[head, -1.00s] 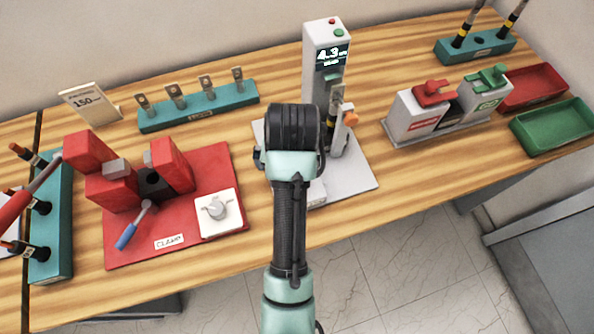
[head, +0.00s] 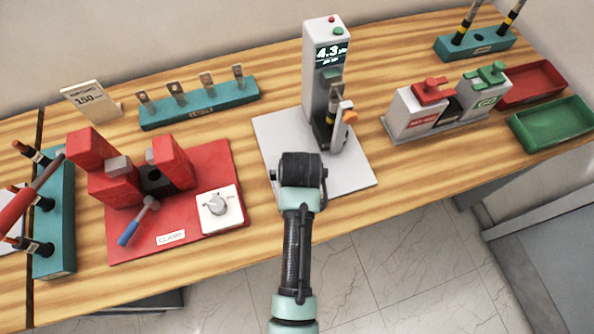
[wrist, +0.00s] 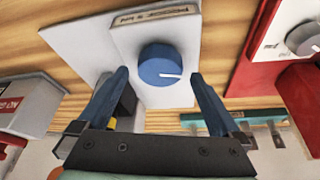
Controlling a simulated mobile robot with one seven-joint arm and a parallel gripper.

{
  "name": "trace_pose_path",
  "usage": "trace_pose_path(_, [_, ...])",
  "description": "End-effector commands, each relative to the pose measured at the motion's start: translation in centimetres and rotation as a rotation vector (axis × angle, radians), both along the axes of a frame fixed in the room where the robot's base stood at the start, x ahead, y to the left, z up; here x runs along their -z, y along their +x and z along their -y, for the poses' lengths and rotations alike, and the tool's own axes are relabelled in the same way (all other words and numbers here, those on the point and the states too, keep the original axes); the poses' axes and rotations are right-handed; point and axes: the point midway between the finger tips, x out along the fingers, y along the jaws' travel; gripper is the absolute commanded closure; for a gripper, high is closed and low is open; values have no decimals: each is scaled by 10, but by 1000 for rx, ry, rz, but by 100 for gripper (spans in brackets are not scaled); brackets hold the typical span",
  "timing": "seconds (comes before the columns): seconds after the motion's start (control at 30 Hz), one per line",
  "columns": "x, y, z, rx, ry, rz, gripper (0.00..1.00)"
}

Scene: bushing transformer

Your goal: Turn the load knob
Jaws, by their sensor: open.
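A blue round knob (wrist: 160,64) with a white pointer line shows in the wrist view. It sits on a light panel (wrist: 136,35) with a small label, on the grey base plate of the tester (head: 279,138). The pointer line points right in the wrist view. My gripper (wrist: 160,76) is open, with one finger on each side of the knob's near part. I cannot tell whether a finger touches it. In the head view my wrist covers the knob and the fingers. The tester tower (head: 322,75) stands behind, with a lit display reading about 4.3.
A red clamp base (head: 160,230) with a white dial panel (head: 221,208) lies left of my arm. Grey boxes with red and green switches (head: 440,112) stand to the right, beside red and green trays (head: 550,124). A teal rack (head: 200,104) is behind.

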Motion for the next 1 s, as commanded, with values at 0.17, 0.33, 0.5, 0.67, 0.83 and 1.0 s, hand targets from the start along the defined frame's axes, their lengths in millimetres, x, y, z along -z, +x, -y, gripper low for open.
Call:
trace_pose_path(0.17, [15,7,0,2,1,-1,0])
trace_pose_path(0.33, [21,9,-1,1,0,0,0])
trace_pose_path(0.5, [22,9,-1,1,0,0,0])
trace_pose_path(0.67, [22,9,-1,1,0,0,11])
trace_pose_path(0.83, [22,9,-1,1,0,0,41])
trace_pose_path(1.0, [22,9,-1,1,0,0,72])
